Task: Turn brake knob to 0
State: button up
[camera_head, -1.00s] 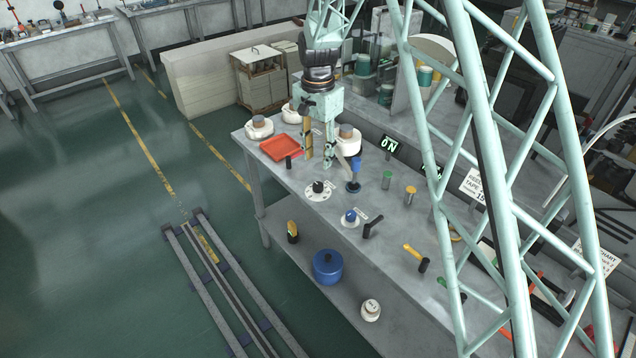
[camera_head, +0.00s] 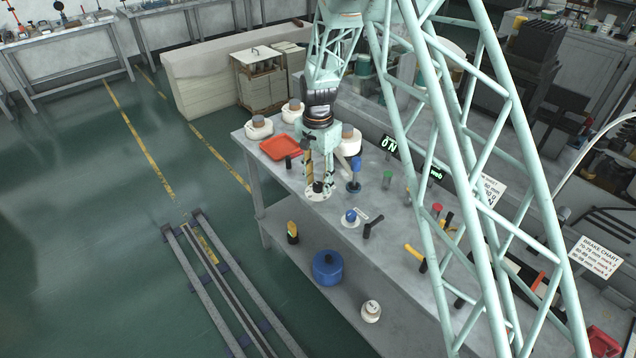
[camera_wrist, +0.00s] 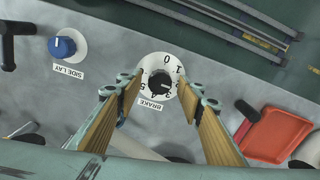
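The brake knob (camera_wrist: 161,84) is black and sits in the middle of a white round dial (camera_wrist: 167,68) labelled BRAKE. In the wrist view the 0 is at the top of the dial and the 1 is to its right. The knob's raised grip seems to point right and slightly down, away from the 0; I cannot read the exact number. My gripper (camera_wrist: 160,86) is open, with its wood-coloured fingers on either side of the knob in this view. In the head view my gripper (camera_head: 319,181) is right over the brake dial (camera_head: 317,195). I cannot tell if it touches.
A blue side lay knob (camera_wrist: 62,47) is left of the dial in the wrist view. A blue-topped post (camera_head: 355,172) stands close right of my gripper in the head view. A red tray (camera_head: 281,147) and a black-handled lever (camera_head: 372,227) are also on the bench.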

jog(key=shift+f, duration=0.1)
jog(key=shift+c, duration=0.9)
jog(key=c, duration=0.7)
jog(key=shift+n, duration=0.4)
jog(key=n, duration=0.6)
jog(key=shift+n+b, duration=0.3)
jog(key=shift+n, duration=0.1)
jog(key=n, duration=0.5)
jog(key=shift+n, duration=2.6)
